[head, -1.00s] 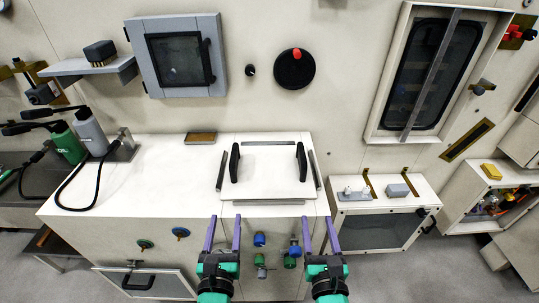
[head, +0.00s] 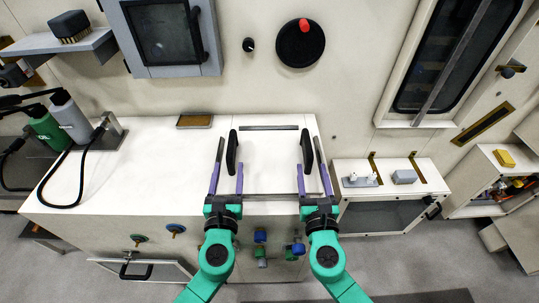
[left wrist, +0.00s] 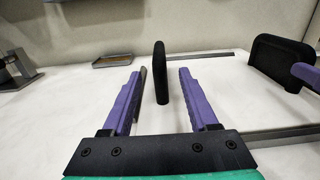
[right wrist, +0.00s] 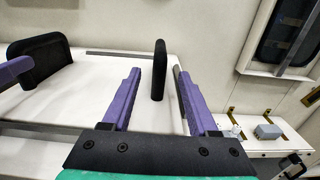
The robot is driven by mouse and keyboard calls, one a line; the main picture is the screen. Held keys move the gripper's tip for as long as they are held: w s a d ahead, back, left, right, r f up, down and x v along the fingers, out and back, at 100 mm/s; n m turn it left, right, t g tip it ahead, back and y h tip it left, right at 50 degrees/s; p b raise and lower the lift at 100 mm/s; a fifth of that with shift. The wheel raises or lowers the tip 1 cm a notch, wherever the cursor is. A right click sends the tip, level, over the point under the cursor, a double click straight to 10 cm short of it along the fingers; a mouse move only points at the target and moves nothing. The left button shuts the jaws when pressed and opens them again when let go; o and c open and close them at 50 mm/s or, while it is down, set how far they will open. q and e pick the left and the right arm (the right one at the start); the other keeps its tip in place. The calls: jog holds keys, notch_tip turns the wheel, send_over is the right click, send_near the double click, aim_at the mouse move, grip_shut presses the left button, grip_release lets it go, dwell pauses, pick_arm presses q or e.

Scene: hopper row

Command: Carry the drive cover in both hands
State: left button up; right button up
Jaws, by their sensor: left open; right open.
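The drive cover (head: 269,166) is a flat white panel lying on the white bench, with an upright black handle on each side. My left gripper (head: 227,178) is open, just in front of the left handle (head: 232,152). In the left wrist view, that handle (left wrist: 161,72) stands ahead, between the lines of the purple fingers. My right gripper (head: 312,179) is open, just in front of the right handle (head: 306,150). Neither gripper holds anything.
Grey strips (head: 269,127) edge the panel. A grey bottle and a green bottle (head: 48,128) with a black hose stand on the bench at left. A shallow brown tray (head: 195,120) lies behind. A lower cabinet (head: 385,215) stands at right. The bench left of the cover is clear.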

aim_at(231, 146)
pick_arm(q)
jog(key=w, duration=0.9)
jog(key=shift+w+a, duration=0.1)
pick_arm(e)
jog(key=w, duration=0.9)
jog(key=shift+w+a, duration=0.1)
jog(key=shift+a, duration=0.05)
pick_arm(q)
jog(key=shift+c, duration=0.3)
pick_arm(e)
jog(key=shift+c, duration=0.3)
pick_arm(q)
grip_shut()
pick_arm(e)
grip_shut()
pick_arm(q)
jog(key=shift+r, duration=0.1)
pick_arm(e)
jog(key=shift+r, duration=0.1)
